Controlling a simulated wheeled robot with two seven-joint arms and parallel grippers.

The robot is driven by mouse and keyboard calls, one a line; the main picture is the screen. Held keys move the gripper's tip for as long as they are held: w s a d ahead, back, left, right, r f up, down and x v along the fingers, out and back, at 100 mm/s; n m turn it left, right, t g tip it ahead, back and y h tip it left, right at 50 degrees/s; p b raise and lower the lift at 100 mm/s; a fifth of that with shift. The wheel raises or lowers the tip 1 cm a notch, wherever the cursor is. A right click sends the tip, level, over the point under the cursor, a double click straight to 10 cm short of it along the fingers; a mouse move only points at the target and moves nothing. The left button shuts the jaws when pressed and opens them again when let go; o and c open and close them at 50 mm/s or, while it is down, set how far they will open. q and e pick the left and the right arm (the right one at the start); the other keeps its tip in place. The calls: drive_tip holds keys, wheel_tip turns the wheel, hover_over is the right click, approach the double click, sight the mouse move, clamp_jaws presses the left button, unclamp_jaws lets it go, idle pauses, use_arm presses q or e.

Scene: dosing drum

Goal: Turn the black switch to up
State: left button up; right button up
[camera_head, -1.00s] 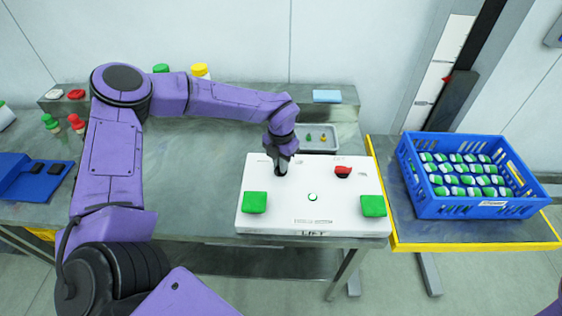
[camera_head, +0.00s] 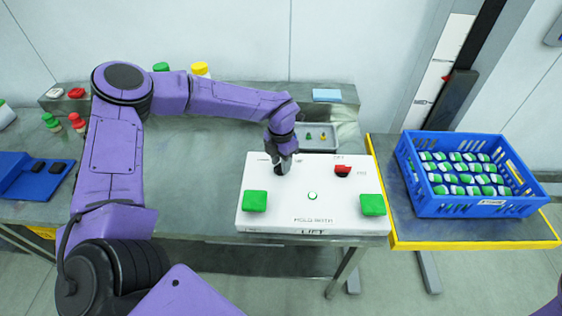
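The white control box (camera_head: 312,205) stands at the table's front edge. My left gripper (camera_head: 281,168) points down onto the upper left of the box, at a dark knob that looks like the black switch (camera_head: 280,170). The fingers cover most of the switch, so its direction and the finger gap are hard to make out. A red switch (camera_head: 343,170) sits to the right of it. My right gripper is out of view.
A blue crate (camera_head: 480,208) of green-and-white items stands on the yellow-edged table at right. A grey tray (camera_head: 318,147) with small green and yellow pieces lies behind the box. A blue holder (camera_head: 32,178) lies at far left. The middle of the table is clear.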

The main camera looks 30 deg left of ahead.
use_arm(q)
wheel_tip(320, 180, up, 11)
drive_tip(key=b, duration=0.2)
drive_tip(key=shift+f+b, duration=0.2)
drive_tip(key=shift+b, duration=0.1)
idle(0.4)
